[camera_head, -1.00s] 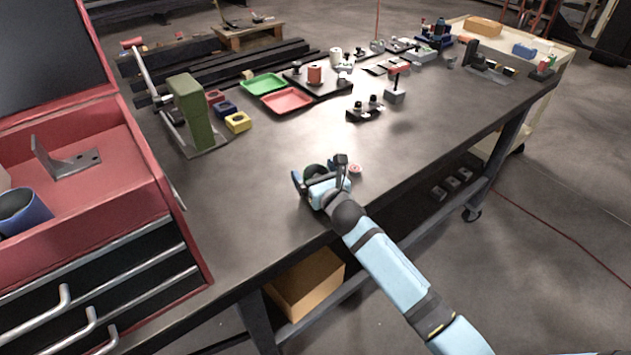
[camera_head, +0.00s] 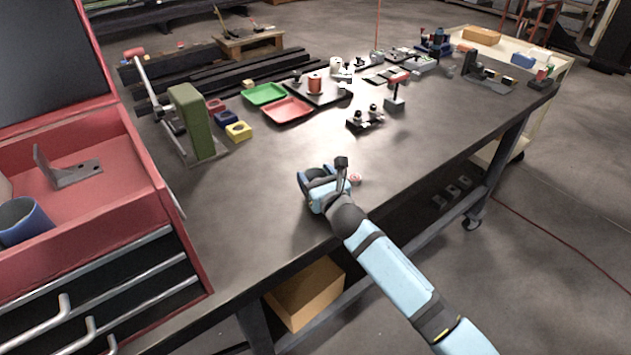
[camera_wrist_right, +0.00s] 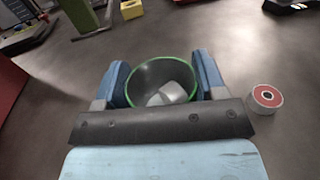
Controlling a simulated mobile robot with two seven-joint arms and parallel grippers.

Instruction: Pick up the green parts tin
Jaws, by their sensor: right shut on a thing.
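The green parts tin (camera_wrist_right: 149,74) is a round open cup with a green rim and pale grey pieces inside, seen in the right wrist view. My right gripper (camera_wrist_right: 161,72) is shut on it, one blue finger against each side. In the head view my right gripper (camera_head: 316,176) is low over the near part of the dark workbench, and its fingers mostly hide the tin. I cannot tell whether the tin still touches the bench. My left gripper is not in view.
A small white and red round piece (camera_head: 355,179) lies just right of the gripper, also in the wrist view (camera_wrist_right: 267,97). The red tool chest (camera_head: 120,200) borders the left. Trays, a green press (camera_head: 190,120) and fixtures stand farther back. The bench middle (camera_head: 270,180) is clear.

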